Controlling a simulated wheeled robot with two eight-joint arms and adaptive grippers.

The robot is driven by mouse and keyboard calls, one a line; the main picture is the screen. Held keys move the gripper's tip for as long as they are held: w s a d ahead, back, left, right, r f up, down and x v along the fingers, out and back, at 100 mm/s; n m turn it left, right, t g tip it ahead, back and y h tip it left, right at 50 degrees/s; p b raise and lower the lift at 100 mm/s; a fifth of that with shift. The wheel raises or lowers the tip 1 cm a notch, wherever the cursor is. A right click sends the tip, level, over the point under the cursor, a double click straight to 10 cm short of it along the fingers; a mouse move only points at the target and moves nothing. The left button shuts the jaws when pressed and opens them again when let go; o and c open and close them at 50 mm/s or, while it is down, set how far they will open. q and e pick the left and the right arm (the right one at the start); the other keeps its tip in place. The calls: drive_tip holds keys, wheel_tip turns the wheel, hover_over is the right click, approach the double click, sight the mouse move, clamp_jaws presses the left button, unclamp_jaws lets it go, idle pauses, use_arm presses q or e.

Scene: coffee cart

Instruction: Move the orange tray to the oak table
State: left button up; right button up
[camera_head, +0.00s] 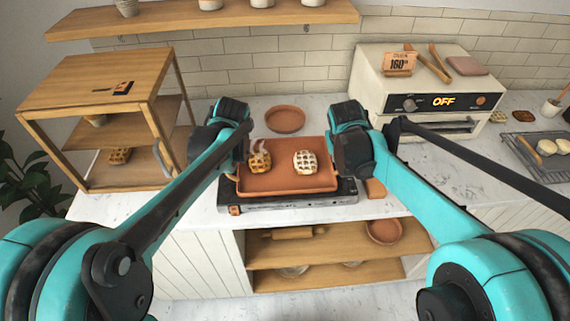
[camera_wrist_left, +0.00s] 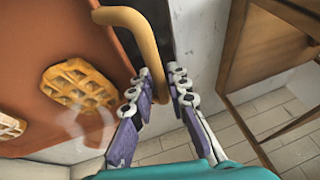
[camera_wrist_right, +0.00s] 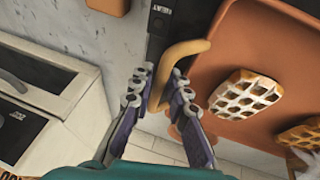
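The orange tray (camera_head: 285,182) carries two waffles, one left (camera_head: 260,160) and one right (camera_head: 305,161). It is over a black hot plate (camera_head: 290,202) on the counter; I cannot tell whether it touches it. My left gripper (camera_wrist_left: 163,78) is closed around the tray's tan left handle (camera_wrist_left: 145,35). My right gripper (camera_wrist_right: 161,78) is closed around the right handle (camera_wrist_right: 185,48). Finger contact is partly hidden. In the head view the grippers sit at opposite sides of the tray. An oak table-like stand with shelves (camera_head: 95,80) is at the left.
A terracotta dish (camera_head: 285,119) lies behind the tray. A cream oven (camera_head: 425,90) with an OFF display stands right. A dark tray with buns (camera_head: 545,148) is farther right.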

use_arm(q)
clamp_jaws()
use_arm(e)
clamp_jaws()
